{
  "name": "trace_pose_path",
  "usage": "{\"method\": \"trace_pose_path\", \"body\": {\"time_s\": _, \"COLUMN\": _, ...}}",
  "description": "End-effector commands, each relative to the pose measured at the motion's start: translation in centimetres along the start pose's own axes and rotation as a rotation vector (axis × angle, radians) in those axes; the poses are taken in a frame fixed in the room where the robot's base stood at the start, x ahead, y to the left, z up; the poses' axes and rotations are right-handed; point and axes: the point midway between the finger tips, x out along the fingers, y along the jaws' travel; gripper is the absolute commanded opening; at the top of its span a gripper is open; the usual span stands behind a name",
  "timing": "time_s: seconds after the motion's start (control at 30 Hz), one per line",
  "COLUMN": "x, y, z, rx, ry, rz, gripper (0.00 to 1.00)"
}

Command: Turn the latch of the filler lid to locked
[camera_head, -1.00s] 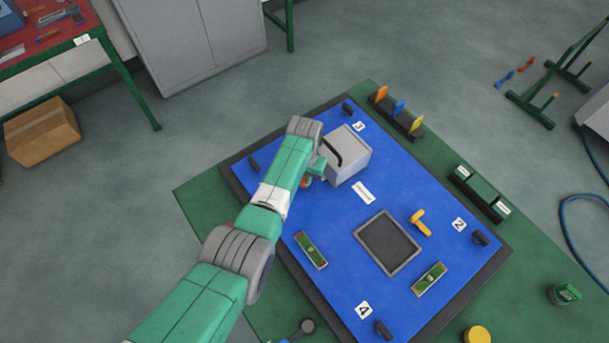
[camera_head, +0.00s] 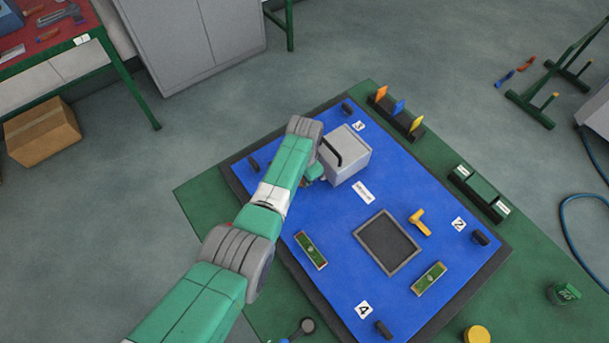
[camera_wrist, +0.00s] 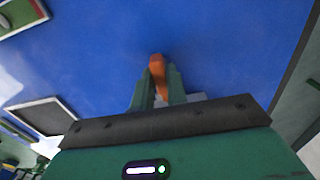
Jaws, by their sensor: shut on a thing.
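An orange latch handle (camera_wrist: 157,66) stands up between the two fingertips of my gripper (camera_wrist: 158,82) in the wrist view. The fingers are shut on it. The orange latch is hidden there by my arm. From these views I cannot tell whether the latch belongs to this grey lid.
A dark framed recess (camera_head: 388,243) lies on the panel, with a yellow lever (camera_head: 419,223) beside it. Green gauge-like strips (camera_head: 311,249) and black corner knobs surround it. Coloured tags (camera_head: 398,108) stand on the far edge.

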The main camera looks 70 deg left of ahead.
Motion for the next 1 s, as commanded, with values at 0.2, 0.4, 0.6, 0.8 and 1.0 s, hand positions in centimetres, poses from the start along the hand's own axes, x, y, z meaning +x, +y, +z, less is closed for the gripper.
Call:
{"method": "trace_pose_path", "body": {"time_s": 0.2, "x": -0.1, "y": 0.0, "z": 0.0, "rx": 0.011, "ry": 0.001, "rz": 0.000, "gripper": 0.00}}
{"method": "trace_pose_path", "body": {"time_s": 0.4, "x": -0.1, "y": 0.0, "z": 0.0, "rx": 0.011, "ry": 0.000, "rz": 0.000, "gripper": 0.00}}
{"method": "trace_pose_path", "body": {"time_s": 0.6, "x": 0.0, "y": 0.0, "z": 0.0, "rx": 0.010, "ry": 0.000, "rz": 0.000, "gripper": 0.36}}
{"method": "trace_pose_path", "body": {"time_s": 0.8, "x": 0.0, "y": 0.0, "z": 0.0, "rx": 0.009, "ry": 0.000, "rz": 0.000, "gripper": 0.36}}
{"method": "trace_pose_path", "body": {"time_s": 1.0, "x": -3.2, "y": -0.1, "z": -0.1, "rx": 0.009, "ry": 0.003, "rz": -0.002, "gripper": 0.36}}
